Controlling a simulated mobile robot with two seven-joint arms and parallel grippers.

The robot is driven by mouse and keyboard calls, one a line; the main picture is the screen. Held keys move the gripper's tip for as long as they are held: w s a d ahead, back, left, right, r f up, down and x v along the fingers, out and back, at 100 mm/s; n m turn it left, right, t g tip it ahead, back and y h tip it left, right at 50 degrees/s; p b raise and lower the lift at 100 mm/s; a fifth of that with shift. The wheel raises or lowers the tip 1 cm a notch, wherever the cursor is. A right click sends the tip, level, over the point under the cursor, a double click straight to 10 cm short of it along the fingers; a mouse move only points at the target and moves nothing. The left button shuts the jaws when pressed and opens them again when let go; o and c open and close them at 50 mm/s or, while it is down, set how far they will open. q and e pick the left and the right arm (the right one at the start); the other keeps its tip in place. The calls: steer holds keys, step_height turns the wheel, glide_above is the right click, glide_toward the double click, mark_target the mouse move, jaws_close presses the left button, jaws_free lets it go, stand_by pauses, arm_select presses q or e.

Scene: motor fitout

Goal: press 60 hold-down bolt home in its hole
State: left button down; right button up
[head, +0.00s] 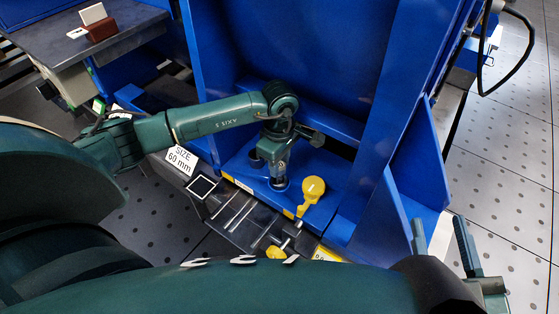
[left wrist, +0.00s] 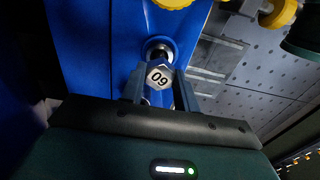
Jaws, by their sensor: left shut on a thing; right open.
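The 60 hold-down bolt has a silver hex head (left wrist: 159,76) marked 60, which reads upside down in the left wrist view. My left gripper (head: 278,170) points down over the blue base and is shut on the bolt, one finger on each side of the head. A round metal-rimmed opening (left wrist: 158,48) in the blue base shows just beyond the head. In the head view the bolt is mostly hidden by the fingers; how deep its shank sits cannot be told. My right gripper (head: 441,240) is open and empty at the lower right, away from the base.
A yellow knobbed piece (head: 312,188) stands on the blue base close right of my left gripper. Tall blue frame walls (head: 405,85) rise behind and to the right. A dark rack (head: 248,222) lies in front, beside a "SIZE 60 mm" sign (head: 181,160).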

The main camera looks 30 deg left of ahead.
mark_target(280, 174)
arm_select(q)
steer(key=shift+f+b, duration=0.9)
steer(key=shift+f, duration=0.35)
arm_select(e)
steer(key=shift+s+a+f, duration=0.15)
steer(key=shift+f, duration=1.3)
arm_select(q)
steer(key=shift+f+b, duration=0.95)
steer(key=shift+f, duration=0.15)
steer(key=c, duration=1)
jaws_free()
arm_select(e)
steer(key=shift+f, duration=0.8)
arm_select(q)
steer(key=shift+o, duration=0.2)
steer(key=shift+r+p, duration=0.5)
steer(key=shift+r, duration=0.2)
step_height(280, 174, up, 6)
steer(key=p, duration=0.2)
steer(key=shift+p, duration=0.3)
step_height(280, 174, up, 7)
steer(key=p, duration=0.2)
steer(key=shift+f, duration=0.2)
arm_select(e)
step_height(280, 174, up, 7)
